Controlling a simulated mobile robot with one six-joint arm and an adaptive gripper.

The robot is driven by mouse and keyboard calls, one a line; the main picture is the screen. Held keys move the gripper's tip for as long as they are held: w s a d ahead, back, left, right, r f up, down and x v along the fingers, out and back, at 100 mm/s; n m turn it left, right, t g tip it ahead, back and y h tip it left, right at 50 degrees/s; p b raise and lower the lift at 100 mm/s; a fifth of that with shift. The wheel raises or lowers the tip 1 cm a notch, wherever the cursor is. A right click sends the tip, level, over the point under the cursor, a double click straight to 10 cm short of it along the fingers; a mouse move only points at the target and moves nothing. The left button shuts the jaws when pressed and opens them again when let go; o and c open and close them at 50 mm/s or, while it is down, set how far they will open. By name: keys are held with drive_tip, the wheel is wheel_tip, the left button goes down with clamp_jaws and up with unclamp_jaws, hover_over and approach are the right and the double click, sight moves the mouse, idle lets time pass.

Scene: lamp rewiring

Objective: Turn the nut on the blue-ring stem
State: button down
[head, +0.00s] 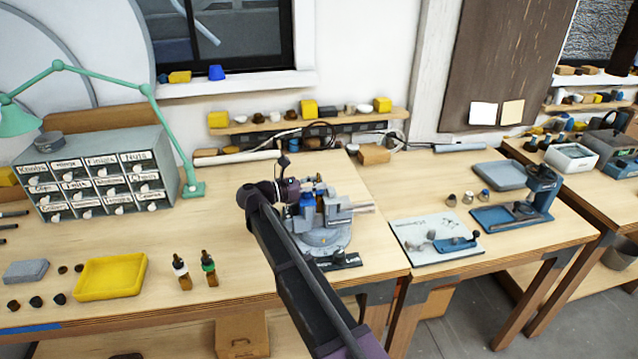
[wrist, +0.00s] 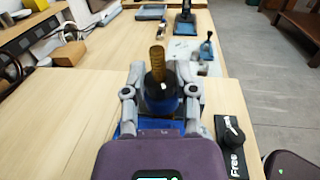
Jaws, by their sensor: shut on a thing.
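A brass threaded stem (wrist: 157,60) stands upright in the wrist view. A dark nut-like piece (wrist: 158,84) sits around its lower part, above a blue body (wrist: 161,106). My gripper (wrist: 160,94) is shut on the dark piece, one finger on each side; the exact contact is hard to see. In the head view my gripper (head: 290,189) is at the grey vise-like fixture (head: 322,236), which has blue parts (head: 307,201).
A black plate with a knob, marked Free (wrist: 232,140), lies right of the fixture. A grey-white board (head: 425,226) lies to the right.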

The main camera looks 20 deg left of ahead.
drive_tip(key=shift+m+g+h, duration=1.3)
drive_tip(key=shift+m+g, duration=0.3)
drive_tip(key=shift+g, duration=0.5)
drive_tip(key=shift+d, duration=0.1)
drive_tip(key=shift+c, duration=1.9)
unclamp_jaws()
drive_tip(key=shift+d, duration=0.1)
